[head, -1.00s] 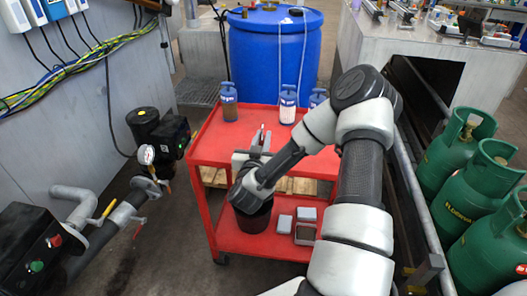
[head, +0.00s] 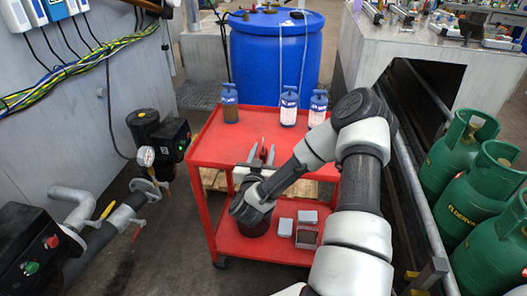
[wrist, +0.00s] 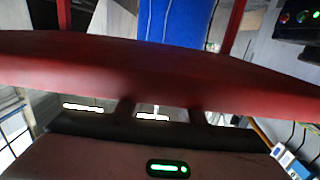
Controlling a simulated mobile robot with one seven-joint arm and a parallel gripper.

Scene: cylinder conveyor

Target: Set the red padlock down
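My gripper (head: 262,154) is at the front edge of the red cart's top in the head view, its two fingers pointing up and away and standing apart. A small, thin red piece (head: 263,143) shows between the fingertips. It looks like the padlock, but its outline blends with the red cart and I cannot make out its shackle or what bears it. In the wrist view a wide, blurred red band (wrist: 90,65) runs across the picture. The two dark finger shapes stand apart below it, with a lit gap between them and no clear padlock there.
The red cart (head: 205,138) carries blue-topped bottles at its back. Its lower shelf holds a dark pot and small grey boxes (head: 285,227). A blue barrel (head: 270,55) stands behind, green gas cylinders (head: 485,205) at right, pipes and valves at left. The cart top's middle is clear.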

